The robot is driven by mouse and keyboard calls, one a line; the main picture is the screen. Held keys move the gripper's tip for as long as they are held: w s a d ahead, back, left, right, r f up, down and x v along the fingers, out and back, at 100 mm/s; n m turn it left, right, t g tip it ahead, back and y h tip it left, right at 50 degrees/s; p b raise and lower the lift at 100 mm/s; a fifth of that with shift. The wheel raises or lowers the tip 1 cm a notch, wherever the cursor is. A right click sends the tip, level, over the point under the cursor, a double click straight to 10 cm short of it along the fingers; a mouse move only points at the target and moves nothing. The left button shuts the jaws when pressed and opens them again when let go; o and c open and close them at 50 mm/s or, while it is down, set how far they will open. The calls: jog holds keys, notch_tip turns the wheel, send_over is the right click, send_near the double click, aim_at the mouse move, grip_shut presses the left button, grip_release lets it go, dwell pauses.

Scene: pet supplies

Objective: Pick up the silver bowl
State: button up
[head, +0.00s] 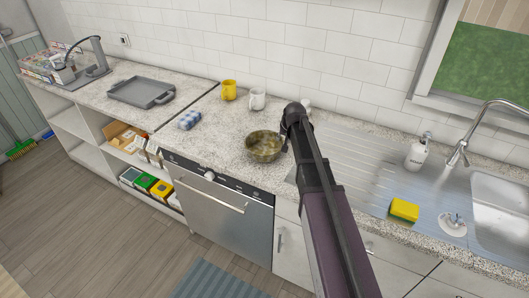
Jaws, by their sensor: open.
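My arm reaches up from the bottom of the head view and bends down close to the bowl's right side. My gripper (284,143) is at the arm's end, by the bowl's right rim. It is open, with its fingers mostly hidden by the arm. I cannot tell whether it touches the bowl.
A yellow mug (229,90) and a white mug (257,99) stand behind the bowl. A blue checked item (189,120) and a grey tray (142,92) lie to the left. A yellow sponge (404,210), a soap bottle (417,153) and the sink are right.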

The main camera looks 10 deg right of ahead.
jog(key=shift+f, duration=0.2)
dwell(0.3)
jog(key=shift+b+x, duration=2.4)
jog(key=shift+x, duration=0.1)
grip_shut()
